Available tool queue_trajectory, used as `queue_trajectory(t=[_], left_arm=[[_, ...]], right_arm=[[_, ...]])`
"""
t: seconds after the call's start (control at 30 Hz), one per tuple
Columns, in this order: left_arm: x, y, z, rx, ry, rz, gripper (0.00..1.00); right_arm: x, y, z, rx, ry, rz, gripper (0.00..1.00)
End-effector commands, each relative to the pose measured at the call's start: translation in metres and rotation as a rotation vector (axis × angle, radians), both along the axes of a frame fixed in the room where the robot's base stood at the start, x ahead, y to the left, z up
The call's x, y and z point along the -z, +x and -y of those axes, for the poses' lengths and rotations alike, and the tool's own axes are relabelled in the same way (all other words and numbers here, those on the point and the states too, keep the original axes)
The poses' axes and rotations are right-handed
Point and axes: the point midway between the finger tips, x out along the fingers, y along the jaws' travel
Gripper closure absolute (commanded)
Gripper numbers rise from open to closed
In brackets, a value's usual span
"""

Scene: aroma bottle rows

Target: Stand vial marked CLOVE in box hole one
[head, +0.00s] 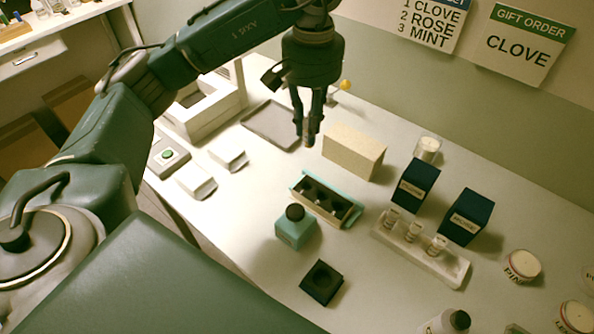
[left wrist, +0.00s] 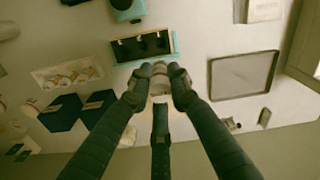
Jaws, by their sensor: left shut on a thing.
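My left gripper (head: 307,140) hangs at the upper middle, above the table. It is shut on a small vial (left wrist: 160,82), which shows between the fingertips in the left wrist view; its label cannot be read. The open box (head: 345,218) is teal and cream with a dark insert with holes. It sits in front of and below my left gripper, apart from it, and also shows in the left wrist view (left wrist: 173,42). I see no vial standing in its holes. A pale rack (head: 452,268) holds 3 vials with light caps. My right gripper is out of view.
A teal bottle (head: 295,232) with a dark stopper stands close to the box's front. A cream block (head: 354,152) stands behind it. Navy boxes (head: 468,216) stand behind the rack. A dark square holder (head: 322,282) is in front. A grey tray (head: 271,125) lies back left.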

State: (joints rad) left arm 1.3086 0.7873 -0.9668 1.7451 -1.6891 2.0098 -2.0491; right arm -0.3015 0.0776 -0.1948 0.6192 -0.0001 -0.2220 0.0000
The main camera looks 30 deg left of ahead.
Motion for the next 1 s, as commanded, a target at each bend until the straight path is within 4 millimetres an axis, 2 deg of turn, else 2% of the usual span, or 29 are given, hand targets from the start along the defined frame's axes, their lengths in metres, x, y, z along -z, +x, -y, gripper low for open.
queue_trajectory(t=[0.03, 0.17, 0.23, 0.4, 0.5, 0.77, 1.0], left_arm=[[0.015, -0.002, 0.001, 0.003, -0.002, -0.008, 0.98], [0.045, -0.002, 0.001, 0.001, -0.003, -0.008, 0.98], [0.061, -0.002, 0.001, -0.001, -0.002, -0.008, 0.98], [0.1, -0.002, -0.001, -0.003, 0.001, -0.006, 0.98], [0.118, -0.001, 0.0, -0.002, 0.0, -0.004, 0.98], [0.139, -0.001, 0.0, -0.001, 0.001, -0.002, 0.98], [0.169, 0.0, 0.0, -0.002, 0.001, -0.001, 0.98]], right_arm=[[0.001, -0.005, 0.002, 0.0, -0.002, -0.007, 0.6], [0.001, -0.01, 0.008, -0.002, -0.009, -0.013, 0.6], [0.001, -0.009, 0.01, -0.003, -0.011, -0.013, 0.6], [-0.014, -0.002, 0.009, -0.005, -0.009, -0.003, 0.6], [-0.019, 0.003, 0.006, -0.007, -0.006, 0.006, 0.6], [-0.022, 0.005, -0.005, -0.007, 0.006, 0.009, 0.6], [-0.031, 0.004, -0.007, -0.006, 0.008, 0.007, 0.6]])
